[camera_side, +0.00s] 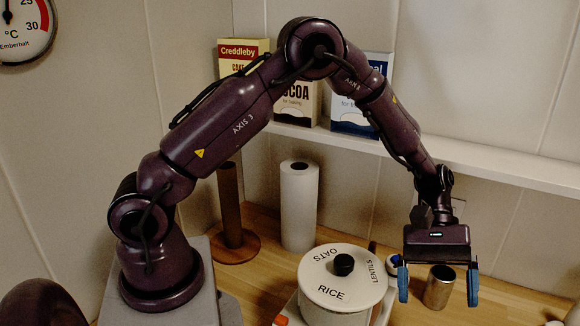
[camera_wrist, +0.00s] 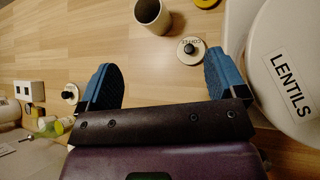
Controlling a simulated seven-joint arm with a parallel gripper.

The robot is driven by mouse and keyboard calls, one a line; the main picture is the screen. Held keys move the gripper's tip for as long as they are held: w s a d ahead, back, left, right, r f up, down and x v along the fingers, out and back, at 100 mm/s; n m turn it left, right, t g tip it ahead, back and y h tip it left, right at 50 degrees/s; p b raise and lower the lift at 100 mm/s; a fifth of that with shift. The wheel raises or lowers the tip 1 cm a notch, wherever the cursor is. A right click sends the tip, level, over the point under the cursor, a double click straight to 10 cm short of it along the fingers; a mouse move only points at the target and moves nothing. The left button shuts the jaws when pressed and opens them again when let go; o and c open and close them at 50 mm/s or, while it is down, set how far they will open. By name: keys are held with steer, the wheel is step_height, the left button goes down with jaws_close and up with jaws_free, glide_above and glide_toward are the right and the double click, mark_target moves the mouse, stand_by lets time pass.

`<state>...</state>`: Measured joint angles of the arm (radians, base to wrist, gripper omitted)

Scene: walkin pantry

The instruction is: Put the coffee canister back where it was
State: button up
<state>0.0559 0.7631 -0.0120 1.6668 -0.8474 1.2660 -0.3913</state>
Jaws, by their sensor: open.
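A metal canister (camera_side: 438,288), which I take to be the coffee canister, stands upright on the wooden counter. In the wrist view the canister (camera_wrist: 150,14) is at the top edge, partly cut off, with its dark open mouth showing. A pale round lid (camera_wrist: 190,50) with a dark knob and lettering that looks like COFFEE lies on the counter beside it. My gripper (camera_side: 438,302) is open and empty, its blue fingers to either side of the canister in the side view. In the wrist view my gripper (camera_wrist: 160,60) points towards the canister, which is beyond the fingertips, not between them.
A large white pot-like container (camera_side: 343,284) marked OATS, LENTILS and RICE stands left of my gripper. A white roll (camera_side: 299,206) and a brown upright holder (camera_side: 230,215) stand behind it. A shelf (camera_side: 500,165) holds boxes. Another small knobbed lid (camera_wrist: 70,94) lies left.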

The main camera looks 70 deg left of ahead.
steer(key=s+a+r+m+t+y, duration=0.2)
steer(key=s+a+r+m, duration=0.15)
steer(key=r, duration=0.35)
steer(key=s+a+r+m+t+y, duration=0.2)
steer(key=s+a+r+y, duration=0.15)
steer(key=r, duration=0.25)
steer(key=s+a+r+m+t+y, duration=0.2)
steer(key=s+a+t, duration=0.1)
steer(key=s, duration=0.3)
steer(key=s+a+r+m+t+y, duration=0.1)
steer(key=s+a+r+m+t, duration=0.1)
steer(key=s+a, duration=0.3)
steer(key=shift+s+r+t+y, duration=0.35)
steer(key=shift+s+r+t, duration=0.15)
steer(key=shift+s+r, duration=0.05)
